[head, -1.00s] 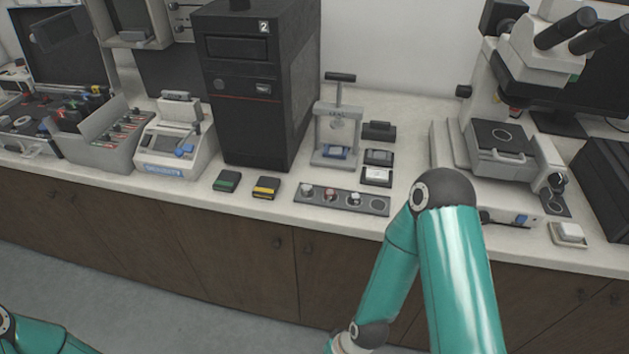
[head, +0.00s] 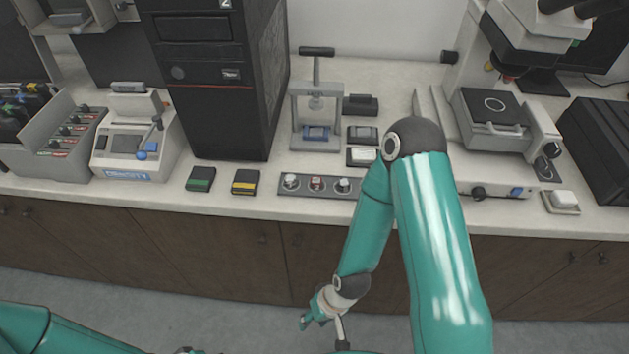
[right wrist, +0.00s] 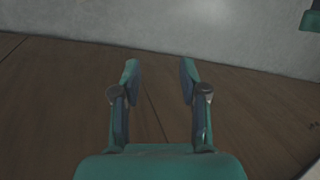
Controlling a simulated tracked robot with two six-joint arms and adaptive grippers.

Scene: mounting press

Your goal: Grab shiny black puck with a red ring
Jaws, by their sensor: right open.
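A grey strip tray (head: 364,192) lies near the front edge of the counter, holding several small round pieces. The middle visible piece (head: 316,183) shows red and looks like the puck with a red ring; it is too small to make out its black surface. The right end of the tray is hidden behind my right arm. My right gripper (head: 308,318) hangs low in front of the cabinets, well below the counter and apart from the tray. In the right wrist view the right gripper (right wrist: 159,70) is open and empty. My left arm enters at bottom left; its gripper is not in view.
A small hand press (head: 316,115) stands behind the tray. A tall black tower (head: 210,85) is to its left, with green (head: 200,180) and yellow-black (head: 245,183) blocks in front. A microscope (head: 495,110) stands at right. The counter edge lies above my right gripper.

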